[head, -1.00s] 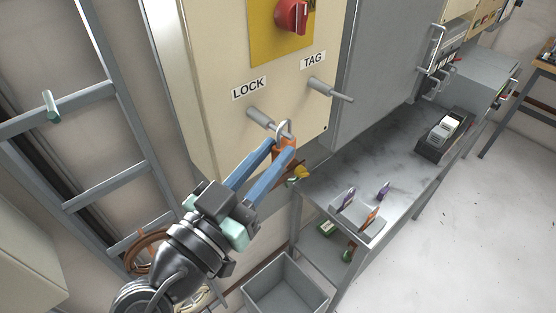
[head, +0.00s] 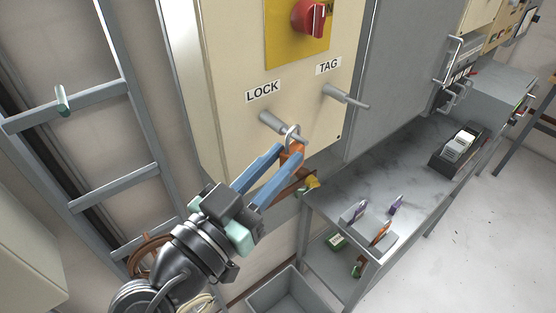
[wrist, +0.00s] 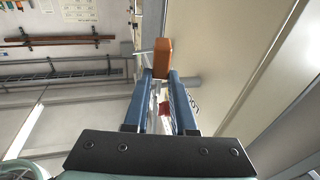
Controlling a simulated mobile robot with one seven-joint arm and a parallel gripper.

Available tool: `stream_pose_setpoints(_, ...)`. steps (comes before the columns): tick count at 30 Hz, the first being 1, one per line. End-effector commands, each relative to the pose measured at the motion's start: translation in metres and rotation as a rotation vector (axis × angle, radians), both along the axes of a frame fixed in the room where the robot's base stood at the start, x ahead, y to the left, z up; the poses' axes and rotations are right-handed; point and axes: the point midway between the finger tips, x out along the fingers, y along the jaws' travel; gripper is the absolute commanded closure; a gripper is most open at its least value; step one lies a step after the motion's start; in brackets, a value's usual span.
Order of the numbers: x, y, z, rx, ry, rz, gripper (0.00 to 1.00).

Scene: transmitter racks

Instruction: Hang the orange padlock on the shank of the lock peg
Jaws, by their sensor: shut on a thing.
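The orange padlock (head: 291,152) is between the blue fingertips of my gripper (head: 283,157), its silver shackle pointing up. In the wrist view the orange body (wrist: 163,58) shows at the ends of the fingers (wrist: 160,76). The lock peg (head: 272,122) is a grey shank standing out of the cream cabinet below the LOCK label (head: 263,92). The shackle (head: 293,132) overlaps the peg's outer end in the head view; I cannot tell whether it is around the peg or only in front of it.
The tag peg (head: 344,97) stands to the right under the TAG label. A red rotary switch (head: 309,18) is above. A grey bench (head: 390,170) with a small padlock holder is at right, a grey bin (head: 288,292) below, a ladder (head: 118,185) at left.

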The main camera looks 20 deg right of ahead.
Motion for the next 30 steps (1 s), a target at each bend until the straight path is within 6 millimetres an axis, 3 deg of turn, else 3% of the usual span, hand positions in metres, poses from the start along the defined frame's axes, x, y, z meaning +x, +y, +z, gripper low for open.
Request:
stream_pose_setpoints(2, 0.000, 0.000, 0.000, -0.001, -0.001, 0.000, 1.00)
stream_pose_setpoints(3, 0.000, 0.000, 0.000, -0.001, -0.001, 0.000, 0.71)
stream_pose_setpoints(8, 0.000, 0.000, 0.000, -0.001, -0.001, 0.000, 0.42)
stream_pose_setpoints(20, -0.003, 0.006, -0.002, -0.001, 0.000, 0.003, 0.41)
stream_pose_setpoints(30, -0.042, 0.062, -0.012, 0.000, -0.002, 0.005, 0.41)
